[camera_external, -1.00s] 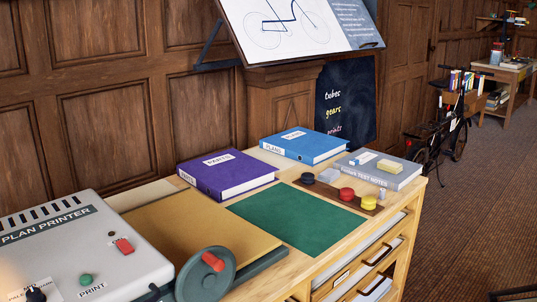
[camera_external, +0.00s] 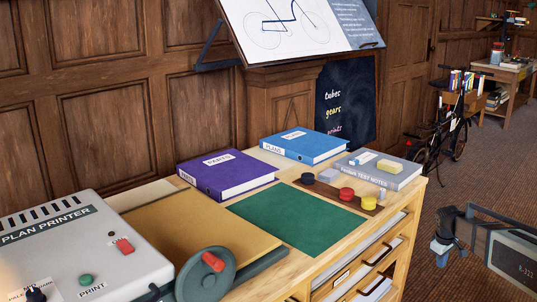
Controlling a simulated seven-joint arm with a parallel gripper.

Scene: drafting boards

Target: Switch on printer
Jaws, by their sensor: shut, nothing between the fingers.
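The plan printer (camera_external: 130,245) is a light grey box at the lower left, cut off by the frame. On its top are a red switch (camera_external: 124,245), a small dark round spot beside it, a green button (camera_external: 86,280) above the PRINT label, and a black knob (camera_external: 36,294). I cannot tell from the red switch whether the printer is on. My gripper (camera_external: 441,250) is at the lower right, beyond the desk's right side, small and dark. It is shut and empty, far from the printer and touching nothing.
A crank wheel with a red handle (camera_external: 213,262) stands beside the printer. The desk holds a green mat (camera_external: 295,215), a purple binder (camera_external: 225,175), a blue binder (camera_external: 303,146), a grey book (camera_external: 385,172) and several small coloured pots. Open drawers (camera_external: 370,268) face right.

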